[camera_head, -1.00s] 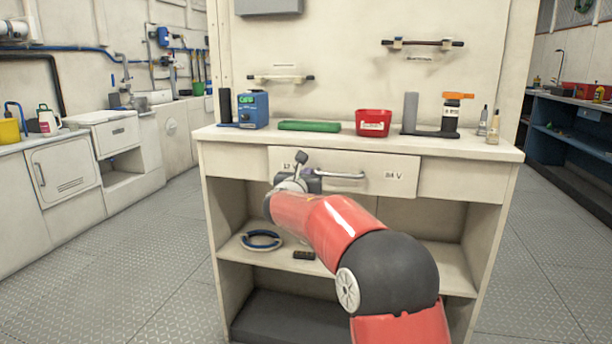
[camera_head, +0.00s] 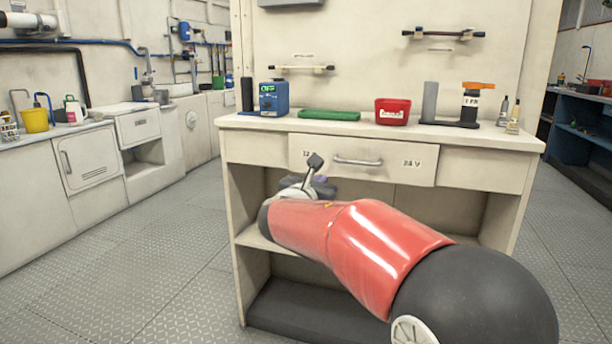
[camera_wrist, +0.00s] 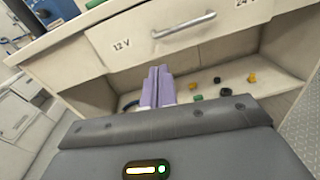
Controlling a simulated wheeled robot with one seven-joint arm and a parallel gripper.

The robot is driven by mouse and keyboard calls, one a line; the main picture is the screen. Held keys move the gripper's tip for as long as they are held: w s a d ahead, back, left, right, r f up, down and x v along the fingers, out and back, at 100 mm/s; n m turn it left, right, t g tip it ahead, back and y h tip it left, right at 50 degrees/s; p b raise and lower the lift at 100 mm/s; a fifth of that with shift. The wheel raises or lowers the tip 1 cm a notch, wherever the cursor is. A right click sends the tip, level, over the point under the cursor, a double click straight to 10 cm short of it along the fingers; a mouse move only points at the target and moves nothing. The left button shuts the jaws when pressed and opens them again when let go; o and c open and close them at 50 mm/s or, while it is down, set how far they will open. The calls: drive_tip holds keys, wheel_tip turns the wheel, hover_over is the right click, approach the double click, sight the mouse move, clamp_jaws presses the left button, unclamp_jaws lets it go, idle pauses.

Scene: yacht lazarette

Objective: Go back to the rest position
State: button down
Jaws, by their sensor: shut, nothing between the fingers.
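My gripper shows in the wrist view (camera_wrist: 158,72) with its two pale purple fingers shut together and nothing between them. It is in front of the workbench (camera_head: 480,134), below the closed drawer (camera_head: 400,164) with its metal handle. In the wrist view the drawer (camera_wrist: 160,42) carries the labels 12 V and 24 V, and the fingers appear apart from the handle (camera_wrist: 184,25). In the head view my red and black arm reaches from the lower right toward the bench and hides most of the gripper and much of the shelf.
On the bench top stand a blue box (camera_head: 274,98), a green tray (camera_head: 330,115), a red bin (camera_head: 392,111), a grey cylinder (camera_head: 430,102) and small bottles (camera_head: 513,117). Several small coloured pieces (camera_wrist: 251,77) lie on the open shelf. The floor (camera_head: 180,250) left of the bench is clear.

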drive_tip(key=s+d+f+m+g+p, duration=0.15)
drive_tip(key=s+d+m+g, duration=0.25)
drive_tip(key=s+d+m, duration=0.4)
drive_tip(key=s+d+f+m+g, duration=0.25)
drive_tip(key=s+d+m, duration=0.4)
drive_tip(key=s, duration=0.35)
drive_tip(key=s+a+f+m+g+y, duration=0.2)
drive_tip(key=s+f+m+y, duration=0.1)
drive_tip(key=s+m, duration=0.5)
drive_tip(key=s+a+f+m+g+y+p, duration=0.1)
drive_tip(key=s+f+m, duration=0.5)
drive_tip(key=s, duration=0.6)
drive_tip(key=a+m+g+y, duration=0.1)
drive_tip(key=y, duration=0.1)
drive_tip(key=shift+s+a+m+y, duration=0.35)
drive_tip(key=shift+a+y, duration=0.05)
